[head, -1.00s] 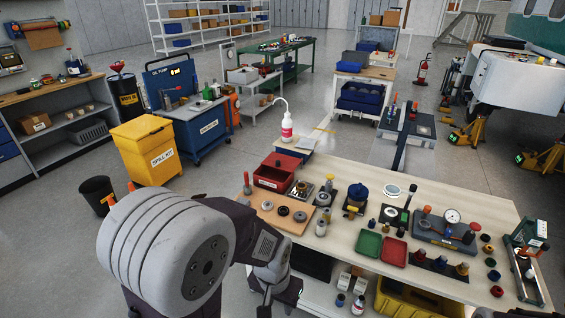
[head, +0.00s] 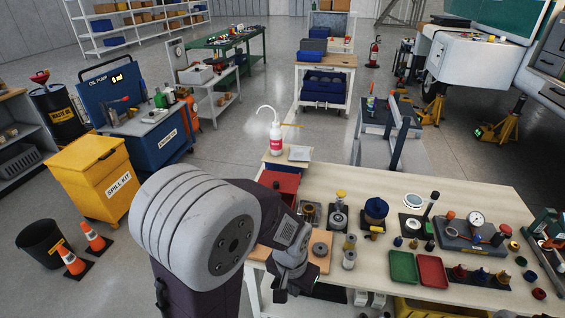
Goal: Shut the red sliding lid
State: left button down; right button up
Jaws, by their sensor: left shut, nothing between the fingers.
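A red box (head: 284,182) stands at the back left corner of the workbench (head: 344,226). My left arm hides its front and lower part, so I cannot tell how far its sliding lid is open. My left gripper (head: 282,292) points down at the bench's front left edge, in front of the wooden board (head: 318,262) and nearer to me than the red box. It is shut and empty, and apart from the box. My right gripper is not in view.
A white squeeze bottle (head: 276,139) stands behind the red box. Metal parts and a blue-topped piece (head: 375,210) stand to its right. Green (head: 403,267) and red (head: 432,272) trays lie near the front edge. Orange cones (head: 95,237) stand on the floor at left.

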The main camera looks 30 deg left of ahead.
aim_at(284, 182)
jog(key=j+z, duration=0.15)
jog(key=j, duration=0.25)
jog(key=k+j+z, duration=0.15)
jog(key=j, duration=0.25)
jog(key=j+z, duration=0.15)
jog(key=j, duration=0.25)
jog(key=k+j+z, duration=0.15)
jog(key=j, duration=0.25)
jog(key=k+j+z, duration=0.15)
jog(key=j, duration=0.2)
jog(key=k+j+z, duration=0.15)
jog(key=j, duration=0.25)
jog(key=i+j+z, duration=0.15)
jog(key=j+z, duration=0.2)
jog(key=j, duration=0.5)
jog(key=j+z, duration=0.4)
jog(key=j, duration=0.4)
jog(key=i+j+z, duration=0.1)
jog(key=i+j, duration=0.05)
jog(key=j, duration=0.1)
